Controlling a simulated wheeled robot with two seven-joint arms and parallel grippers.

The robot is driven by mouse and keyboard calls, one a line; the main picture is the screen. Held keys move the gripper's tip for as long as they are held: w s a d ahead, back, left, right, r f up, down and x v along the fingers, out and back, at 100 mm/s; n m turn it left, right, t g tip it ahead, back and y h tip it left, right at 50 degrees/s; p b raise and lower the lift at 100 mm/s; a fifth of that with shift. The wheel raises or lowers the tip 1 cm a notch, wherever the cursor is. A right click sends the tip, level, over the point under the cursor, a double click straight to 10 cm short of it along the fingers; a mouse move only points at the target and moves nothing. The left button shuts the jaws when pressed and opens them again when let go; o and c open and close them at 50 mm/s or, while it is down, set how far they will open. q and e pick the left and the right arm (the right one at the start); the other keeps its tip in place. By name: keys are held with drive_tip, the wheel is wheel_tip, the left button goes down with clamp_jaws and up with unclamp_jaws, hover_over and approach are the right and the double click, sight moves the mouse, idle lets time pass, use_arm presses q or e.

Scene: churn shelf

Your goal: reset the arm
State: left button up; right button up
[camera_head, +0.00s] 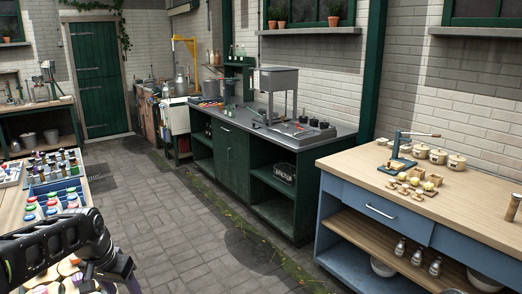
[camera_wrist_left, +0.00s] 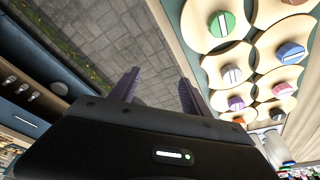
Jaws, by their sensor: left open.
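My left arm comes in at the lower left of the head view, low over the wooden table on the left. My left gripper (camera_head: 118,272) hangs at the end of it, past the table's right edge and partly cut off by the frame. In the left wrist view the two dark fingers of the left gripper (camera_wrist_left: 158,90) stand apart with nothing between them, and paving shows through the gap. My right arm and right gripper are in neither view.
A table (camera_head: 88,193) with blue crates (camera_head: 40,190) of coloured-lid jars lies under and behind my left arm. Round wooden discs with coloured pieces (camera_wrist_left: 221,24) are close beside the gripper. A green workbench (camera_head: 233,160) and blue counter (camera_head: 345,192) stand right. The paved floor (camera_head: 165,215) between is clear.

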use_arm(q)
drive_tip(key=s+d+f+n+t+h, duration=0.1)
drive_tip(key=d+f, duration=0.8)
drive_tip(key=f, duration=0.2)
drive_tip(key=s+d+f+n+t+h, duration=0.1)
drive_tip(key=s+d+f+h, duration=0.1)
drive_tip(key=d+f, duration=0.8)
drive_tip(key=s+d+f+g, duration=0.1)
drive_tip(key=s+d+f, duration=0.2)
drive_tip(key=s, duration=0.5)
drive_tip(key=s+d+f+g, duration=0.2)
drive_tip(key=s+d+f, duration=0.1)
drive_tip(key=s+f, duration=0.3)
drive_tip(key=s+d+f+g+h, duration=0.1)
drive_tip(key=s+d+f, duration=0.2)
drive_tip(key=s, duration=0.6)
wheel_tip(320, 180, down, 2)
drive_tip(key=shift+s+f+n, duration=0.2)
drive_tip(key=shift+s+n, duration=0.2)
